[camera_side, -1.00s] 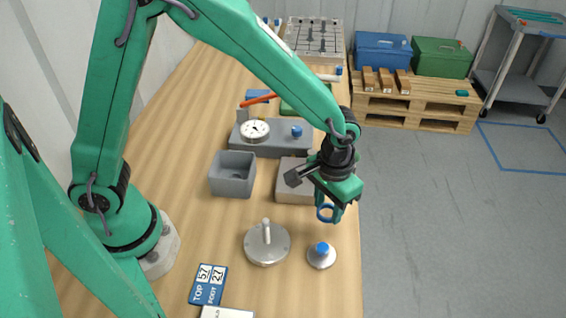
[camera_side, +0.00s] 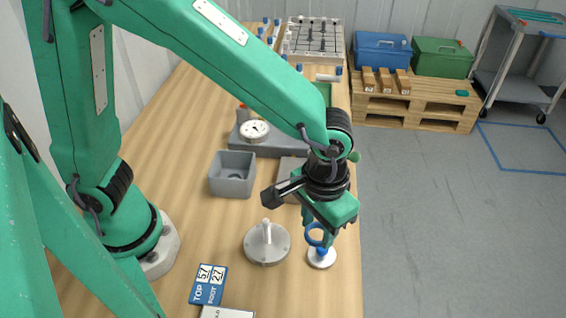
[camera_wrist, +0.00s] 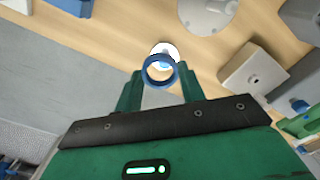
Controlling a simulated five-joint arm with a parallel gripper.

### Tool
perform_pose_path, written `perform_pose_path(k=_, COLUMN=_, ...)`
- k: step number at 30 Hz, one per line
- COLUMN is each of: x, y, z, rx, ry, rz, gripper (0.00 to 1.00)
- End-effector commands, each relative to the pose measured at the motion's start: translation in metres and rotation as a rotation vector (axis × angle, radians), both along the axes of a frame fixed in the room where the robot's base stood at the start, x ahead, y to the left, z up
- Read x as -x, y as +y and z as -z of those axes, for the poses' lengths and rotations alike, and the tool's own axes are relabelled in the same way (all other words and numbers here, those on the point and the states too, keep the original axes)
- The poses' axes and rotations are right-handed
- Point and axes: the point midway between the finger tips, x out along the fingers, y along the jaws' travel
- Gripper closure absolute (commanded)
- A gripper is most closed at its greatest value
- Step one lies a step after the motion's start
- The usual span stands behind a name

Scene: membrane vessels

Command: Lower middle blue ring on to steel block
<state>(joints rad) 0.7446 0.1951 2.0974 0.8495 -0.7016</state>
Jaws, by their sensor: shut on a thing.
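A blue ring (camera_side: 308,236) is held at the tips of my gripper (camera_side: 318,226) in the side view. The ring also shows between the two green fingers in the wrist view (camera_wrist: 147,73). In the wrist view, part of this steel piece (camera_wrist: 165,47) shows behind and through the ring. The ring appears just above or at the blue top; I cannot tell whether they touch. My gripper (camera_wrist: 160,73) is shut on the ring.
A round steel disc with an upright peg (camera_side: 255,245) stands just left of the ring. A grey open box (camera_side: 232,187) and a dial gauge (camera_side: 255,130) are farther back. The table's right edge is close to my gripper. A blue card (camera_side: 208,287) lies in front.

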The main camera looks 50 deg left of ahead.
Motion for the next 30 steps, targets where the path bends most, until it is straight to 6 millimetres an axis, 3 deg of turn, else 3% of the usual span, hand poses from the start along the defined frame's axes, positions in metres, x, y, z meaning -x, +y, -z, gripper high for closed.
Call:
perform_pose_path(k=14, x=0.000, y=0.000, z=-0.002, rx=0.000, ry=-0.001, rz=0.001, gripper=0.82)
perform_pose_path(k=30, x=-0.001, y=0.000, z=-0.031, rx=0.002, ry=-0.002, rz=0.001, gripper=0.82)
